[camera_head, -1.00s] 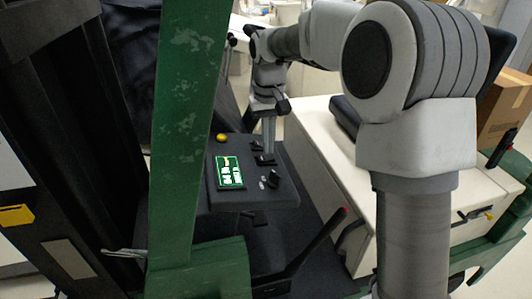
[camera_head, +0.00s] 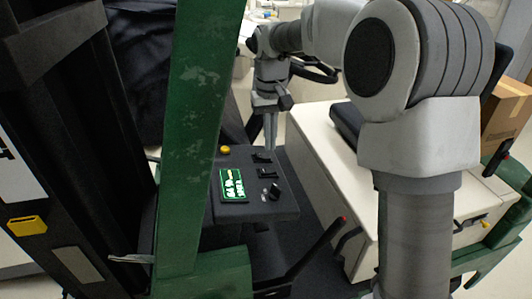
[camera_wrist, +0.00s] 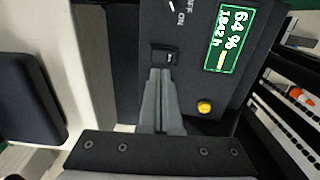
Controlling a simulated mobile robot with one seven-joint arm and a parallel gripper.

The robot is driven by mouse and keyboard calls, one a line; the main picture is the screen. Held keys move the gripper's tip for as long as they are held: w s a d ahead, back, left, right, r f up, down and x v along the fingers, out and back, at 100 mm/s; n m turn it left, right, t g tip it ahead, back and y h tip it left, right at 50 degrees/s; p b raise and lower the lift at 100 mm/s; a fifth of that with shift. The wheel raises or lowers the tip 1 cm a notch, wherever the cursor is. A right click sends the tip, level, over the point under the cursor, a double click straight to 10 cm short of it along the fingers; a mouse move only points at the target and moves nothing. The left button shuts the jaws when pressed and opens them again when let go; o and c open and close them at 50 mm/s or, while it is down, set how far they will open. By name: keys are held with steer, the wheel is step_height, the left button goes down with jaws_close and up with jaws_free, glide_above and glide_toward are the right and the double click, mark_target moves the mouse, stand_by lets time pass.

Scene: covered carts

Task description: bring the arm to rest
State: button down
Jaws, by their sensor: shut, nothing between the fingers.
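My gripper (camera_head: 270,146) hangs pointing down at the far right edge of a dark control panel (camera_head: 212,208) in the head view. In the wrist view my gripper (camera_wrist: 161,74) is shut, its two grey fingers together with nothing between them. The fingertips appear right by a black rocker switch (camera_wrist: 167,57) near the letters OFF and ON. I cannot tell whether they touch it. The panel also bears a lit green display (camera_wrist: 222,38) reading 64 % and a yellow button (camera_wrist: 204,107).
A green post (camera_head: 190,120) stands in front of the panel's left side. A cream cabinet (camera_head: 318,150) with a black pad (camera_head: 345,122) lies to the right. A black lever with a red tip (camera_head: 342,219) rises in front. A cardboard box (camera_head: 508,108) stands far right.

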steer(key=s+d+r+t, duration=0.2)
steer(key=s+d+r, duration=0.1)
steer(key=s+r, duration=0.3)
steer(key=s+d+f+m+t+b, duration=0.1)
steer(key=s+d+f, duration=0.1)
steer(key=s, duration=0.8)
steer(key=s+d+f+m+t+b, duration=0.1)
steer(key=s+d, duration=0.4)
steer(key=s, duration=0.6)
steer(key=shift+s+d+f+t, duration=0.2)
steer(key=shift+f+t, duration=0.25)
steer(key=shift+t, duration=0.35)
steer(key=shift+w+r, duration=0.1)
steer(key=shift+w, duration=0.1)
